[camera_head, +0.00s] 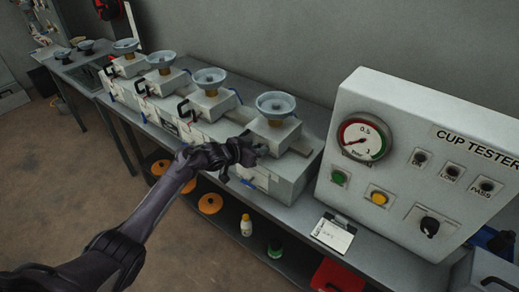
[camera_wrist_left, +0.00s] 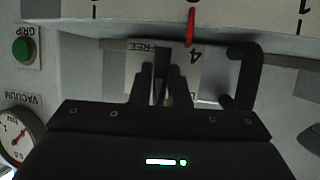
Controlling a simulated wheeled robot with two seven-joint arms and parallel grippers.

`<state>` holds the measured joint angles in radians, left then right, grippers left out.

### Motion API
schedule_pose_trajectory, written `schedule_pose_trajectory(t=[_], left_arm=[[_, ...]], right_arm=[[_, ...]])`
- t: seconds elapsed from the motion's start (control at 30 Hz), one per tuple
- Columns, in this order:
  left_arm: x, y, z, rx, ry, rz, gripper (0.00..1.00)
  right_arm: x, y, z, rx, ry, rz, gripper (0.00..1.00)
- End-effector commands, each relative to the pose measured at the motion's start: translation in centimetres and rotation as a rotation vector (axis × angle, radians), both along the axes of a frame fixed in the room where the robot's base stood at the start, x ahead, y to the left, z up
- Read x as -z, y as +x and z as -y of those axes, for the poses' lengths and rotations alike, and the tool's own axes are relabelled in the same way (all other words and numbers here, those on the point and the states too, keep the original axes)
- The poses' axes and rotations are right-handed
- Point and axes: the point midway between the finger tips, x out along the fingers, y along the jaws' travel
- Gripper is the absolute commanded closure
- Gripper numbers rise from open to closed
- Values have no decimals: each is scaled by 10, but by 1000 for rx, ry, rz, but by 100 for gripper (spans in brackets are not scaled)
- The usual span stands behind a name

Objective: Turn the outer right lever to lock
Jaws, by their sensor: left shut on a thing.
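The outer right fixture (camera_head: 275,165) is a light grey box with a round cup on top. My left gripper (camera_head: 250,150) reaches its front face. In the left wrist view, which looks upside down, the fingers (camera_wrist_left: 161,85) are shut on a narrow dark lever (camera_wrist_left: 161,62) beside a plate marked FREE and 4 (camera_wrist_left: 207,70). The fingers hide most of the lever, so its exact angle is unclear. The LOCK marking is not visible. My right gripper is not in view.
A black handle (camera_wrist_left: 247,75) stands close beside the fingers, and a red pointer (camera_wrist_left: 190,27) is near them. The cup tester (camera_head: 410,120) with gauge, buttons and knob stands to the right. A clipboard (camera_head: 333,234) lies in front. Several similar fixtures line the bench to the left.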

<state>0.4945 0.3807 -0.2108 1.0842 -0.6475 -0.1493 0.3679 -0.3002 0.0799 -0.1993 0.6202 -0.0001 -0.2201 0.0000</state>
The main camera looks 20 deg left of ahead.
Motion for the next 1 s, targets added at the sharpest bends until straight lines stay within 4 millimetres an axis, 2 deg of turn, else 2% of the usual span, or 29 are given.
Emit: schedule_pose_trajectory(t=[0.23, 0.27, 0.33, 0.67, 1.0], left_arm=[[3, -1, 0, 0, -2, -6, 100], [3, -1, 0, 0, -2, -6, 83], [2, -1, 0, 1, -1, -5, 76], [0, -2, -1, 0, 0, -1, 76], [-14, -36, -23, -1, 2, -2, 76]], right_arm=[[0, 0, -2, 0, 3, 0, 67], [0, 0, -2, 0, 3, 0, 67], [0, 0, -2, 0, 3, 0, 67], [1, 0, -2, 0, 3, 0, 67], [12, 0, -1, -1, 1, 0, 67]])
